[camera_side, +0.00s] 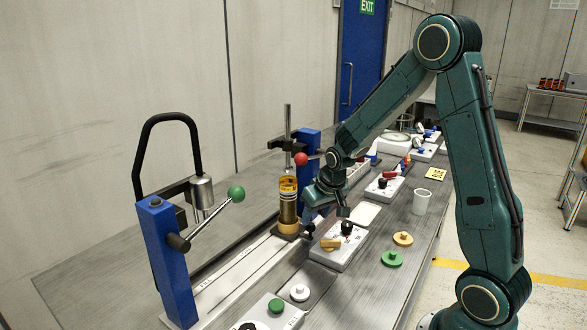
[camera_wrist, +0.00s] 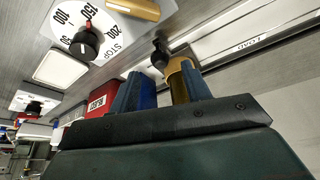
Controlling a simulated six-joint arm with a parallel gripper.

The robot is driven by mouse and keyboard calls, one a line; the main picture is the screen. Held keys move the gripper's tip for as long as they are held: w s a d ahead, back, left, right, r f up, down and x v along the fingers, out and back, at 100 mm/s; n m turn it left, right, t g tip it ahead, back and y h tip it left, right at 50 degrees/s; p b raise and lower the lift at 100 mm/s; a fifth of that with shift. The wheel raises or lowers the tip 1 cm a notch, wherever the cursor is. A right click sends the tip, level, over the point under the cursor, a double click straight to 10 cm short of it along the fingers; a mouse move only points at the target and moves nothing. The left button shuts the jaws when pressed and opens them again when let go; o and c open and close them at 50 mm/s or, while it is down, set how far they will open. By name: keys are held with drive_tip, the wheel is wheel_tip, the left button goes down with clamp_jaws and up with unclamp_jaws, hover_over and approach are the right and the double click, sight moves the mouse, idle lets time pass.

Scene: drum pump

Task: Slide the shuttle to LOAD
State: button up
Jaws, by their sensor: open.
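In the side view my gripper (camera_side: 322,207) hangs right beside the shuttle. Contact cannot be told.
A blue post with a green-ball lever (camera_side: 236,194) stands at the left; a red-ball lever (camera_side: 301,159) is behind the cylinder. A dial panel (camera_side: 338,248) lies near the gripper. Green and yellow discs (camera_side: 392,259) and a clear cup (camera_side: 421,201) are on the bench.

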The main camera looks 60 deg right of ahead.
sight(312, 225)
drive_tip(key=shift+x, duration=2.15)
clamp_jaws()
